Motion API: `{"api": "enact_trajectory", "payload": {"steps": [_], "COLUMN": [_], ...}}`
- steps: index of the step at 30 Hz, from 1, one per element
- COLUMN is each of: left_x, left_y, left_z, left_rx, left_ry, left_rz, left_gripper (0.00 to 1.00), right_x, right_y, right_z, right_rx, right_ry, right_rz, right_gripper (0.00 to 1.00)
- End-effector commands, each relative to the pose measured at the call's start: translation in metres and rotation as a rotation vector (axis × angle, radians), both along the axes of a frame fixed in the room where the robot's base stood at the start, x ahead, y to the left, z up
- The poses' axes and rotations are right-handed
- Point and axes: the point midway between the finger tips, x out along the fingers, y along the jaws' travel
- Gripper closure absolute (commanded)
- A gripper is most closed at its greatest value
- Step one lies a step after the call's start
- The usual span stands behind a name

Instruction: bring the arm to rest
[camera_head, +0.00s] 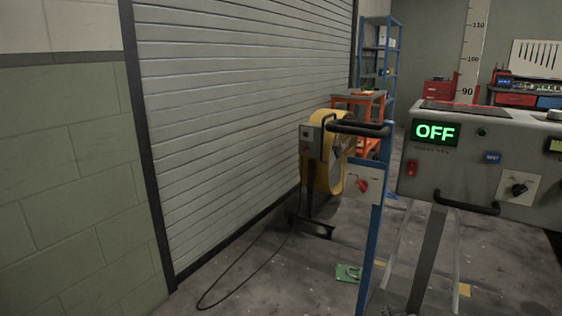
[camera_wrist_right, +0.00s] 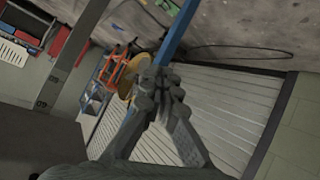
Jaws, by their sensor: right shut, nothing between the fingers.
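My right gripper (camera_wrist_right: 165,88) shows in the wrist view, its grey jointed fingers together with nothing between them. Behind the fingertips are a blue post and the ribbed shutter, and I see no contact with either. I cannot clearly make out the right gripper in the head view. My left gripper is in neither view.
A grey console (camera_head: 460,165) with a lit green OFF display stands at right. Left of it is a blue post (camera_head: 376,240) with a red rotary switch (camera_head: 362,186). A yellow fan (camera_head: 325,172) stands before the roller shutter (camera_head: 240,90). A cable (camera_head: 235,268) crosses the floor.

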Motion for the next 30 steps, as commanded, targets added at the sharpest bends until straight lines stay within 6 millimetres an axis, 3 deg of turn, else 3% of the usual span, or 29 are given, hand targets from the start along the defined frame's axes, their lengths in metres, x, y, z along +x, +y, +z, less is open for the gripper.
{"api": "enact_trajectory", "payload": {"steps": [1,3,5,9,15,18,23,30], "left_x": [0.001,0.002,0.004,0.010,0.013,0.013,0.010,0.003], "left_y": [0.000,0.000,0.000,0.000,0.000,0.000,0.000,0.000], "left_z": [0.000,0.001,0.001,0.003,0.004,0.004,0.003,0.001], "left_rx": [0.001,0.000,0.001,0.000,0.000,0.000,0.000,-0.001], "left_ry": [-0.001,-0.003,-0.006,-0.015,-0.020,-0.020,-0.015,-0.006], "left_rz": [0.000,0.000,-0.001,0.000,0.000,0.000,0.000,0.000], "left_gripper": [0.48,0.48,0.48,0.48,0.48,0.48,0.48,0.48], "right_x": [-0.027,-0.064,-0.098,-0.183,-0.301,-0.341,-0.371,-0.373], "right_y": [0.000,0.001,0.002,0.003,0.004,0.005,0.005,0.005], "right_z": [-0.033,-0.073,-0.105,-0.170,-0.231,-0.246,-0.255,-0.256], "right_rx": [0.004,0.013,0.019,0.034,0.049,0.054,0.055,0.056], "right_ry": [0.073,0.170,0.252,0.442,0.676,0.753,0.809,0.815], "right_rz": [0.000,-0.002,-0.003,-0.011,-0.023,-0.028,-0.032,-0.032], "right_gripper": [1.00,1.00,1.00,1.00,1.00,1.00,1.00,1.00]}}
